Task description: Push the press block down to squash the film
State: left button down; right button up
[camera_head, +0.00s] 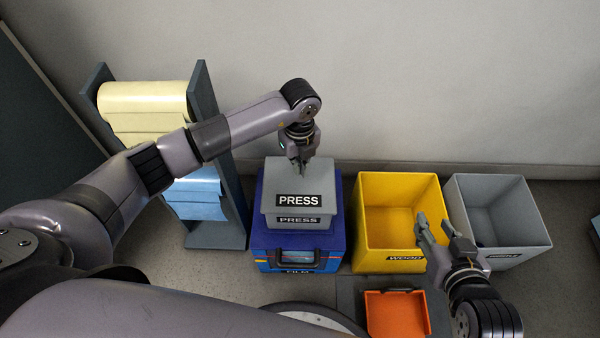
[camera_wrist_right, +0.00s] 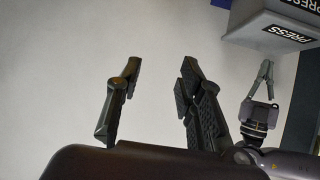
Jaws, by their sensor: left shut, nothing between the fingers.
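The grey press block (camera_head: 299,183), labelled PRESS, sits on top of the blue film box (camera_head: 342,225), which has a FILM label on its front. Some blue film shows in the box's front window (camera_head: 297,256). My left gripper (camera_head: 301,170) is shut and empty, pointing down at the back part of the block's top; I cannot tell whether it touches. The block also shows at the upper right of the right wrist view (camera_wrist_right: 262,28), with my left gripper near it. My right gripper (camera_head: 435,228) is open and empty, in front of the yellow bin; its fingers also show apart in the right wrist view (camera_wrist_right: 157,95).
A yellow bin (camera_head: 363,215) labelled WOOD and a grey bin (camera_head: 530,230) stand right of the film box. An orange tray (camera_head: 396,312) lies in front. A rack (camera_head: 207,100) with yellow and blue rolls stands at the left. The wall is close behind.

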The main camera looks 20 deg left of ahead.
pick_arm(q)
jog(key=shift+r+p, duration=0.55)
jog(key=shift+r, duration=0.15)
pick_arm(e)
jog(key=s+d+f+g+h, duration=0.1)
jog(key=s+f+g, duration=0.2)
jog(key=s, duration=0.1)
jog(key=shift+s+d+f, duration=0.35)
jog(key=shift+d, duration=0.05)
